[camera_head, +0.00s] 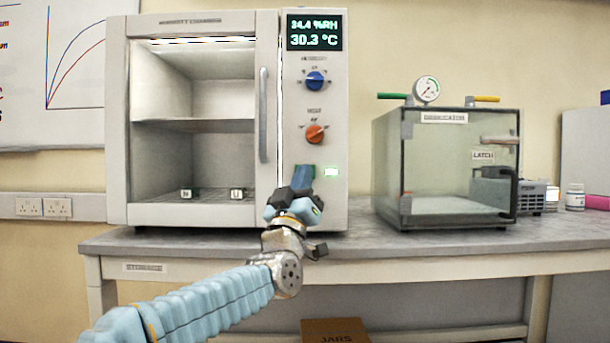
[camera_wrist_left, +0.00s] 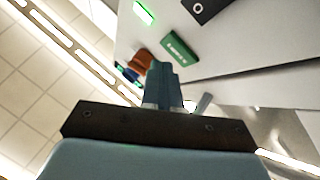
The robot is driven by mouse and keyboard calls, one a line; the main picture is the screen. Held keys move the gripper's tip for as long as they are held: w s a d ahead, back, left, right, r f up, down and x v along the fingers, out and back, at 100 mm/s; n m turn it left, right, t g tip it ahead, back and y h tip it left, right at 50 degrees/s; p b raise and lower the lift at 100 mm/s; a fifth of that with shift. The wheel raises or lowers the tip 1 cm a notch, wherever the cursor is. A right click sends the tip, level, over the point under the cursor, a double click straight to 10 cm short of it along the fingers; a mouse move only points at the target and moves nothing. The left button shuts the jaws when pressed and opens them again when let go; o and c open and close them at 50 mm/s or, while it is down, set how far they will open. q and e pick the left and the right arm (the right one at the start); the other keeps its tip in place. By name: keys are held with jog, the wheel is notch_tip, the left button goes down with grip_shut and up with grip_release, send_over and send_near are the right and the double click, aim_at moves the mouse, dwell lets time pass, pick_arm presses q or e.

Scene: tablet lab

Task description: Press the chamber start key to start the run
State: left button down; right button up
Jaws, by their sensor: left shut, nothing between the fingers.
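The humidity chamber (camera_head: 265,110) stands on the bench with its glass door closed. Its right-hand panel has a green key (camera_wrist_left: 179,48), which carries a small pale label. In the head view the key is mostly hidden behind my left gripper (camera_head: 303,178). Beside the key a small indicator (camera_head: 331,172) is lit; it also shows in the wrist view (camera_wrist_left: 143,12). My left gripper is shut and empty, its blue fingers close in front of the panel. In the wrist view its fingertips (camera_wrist_left: 164,68) are just beside the key; I cannot tell whether they touch the panel.
Above the key are an orange knob (camera_head: 314,134), a blue knob (camera_head: 315,81) and a display (camera_head: 314,33) reading 34.4 %RH and 30.3 °C. The door handle (camera_head: 263,115) stands out left of the panel. A glass desiccator (camera_head: 445,165) stands to the right, with bare bench between.

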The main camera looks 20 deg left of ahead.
pick_arm(q)
jog(key=s+b, duration=0.1)
jog(key=s, duration=0.1)
jog(key=s+d+b, duration=0.1)
jog(key=s+b, duration=0.1)
jog(key=shift+s+d, duration=0.2)
jog(key=shift+s, duration=0.2)
dwell(0.6)
